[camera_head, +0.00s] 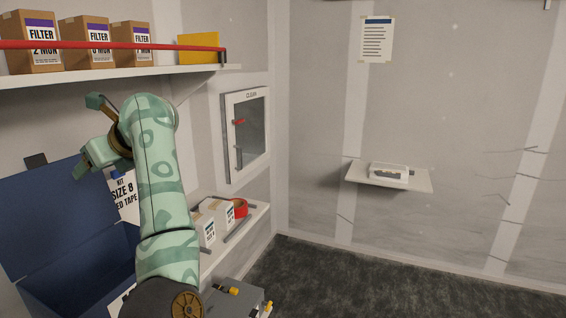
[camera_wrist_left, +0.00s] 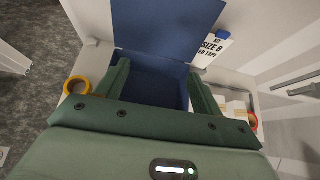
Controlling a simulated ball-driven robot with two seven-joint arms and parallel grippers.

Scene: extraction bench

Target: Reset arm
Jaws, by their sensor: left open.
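My left arm, in pale green patterned covering, rises in the left of the head view. Its gripper (camera_head: 90,133) is raised in front of the wall, below the upper shelf and above an open blue case (camera_head: 40,222). The jaws are apart with nothing between them. In the left wrist view the two green fingers (camera_wrist_left: 160,82) are spread, with the blue case (camera_wrist_left: 160,28) beyond them. The arm hides part of the case and the lower shelf. My right gripper is in neither view.
An upper shelf (camera_head: 120,72) with a red rail (camera_head: 110,44) holds filter boxes (camera_head: 88,42) and a yellow item (camera_head: 198,48). White boxes and red tape (camera_head: 240,207) sit on the lower shelf. A yellow tape roll (camera_wrist_left: 78,86) lies beside the case. Floor at right is clear.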

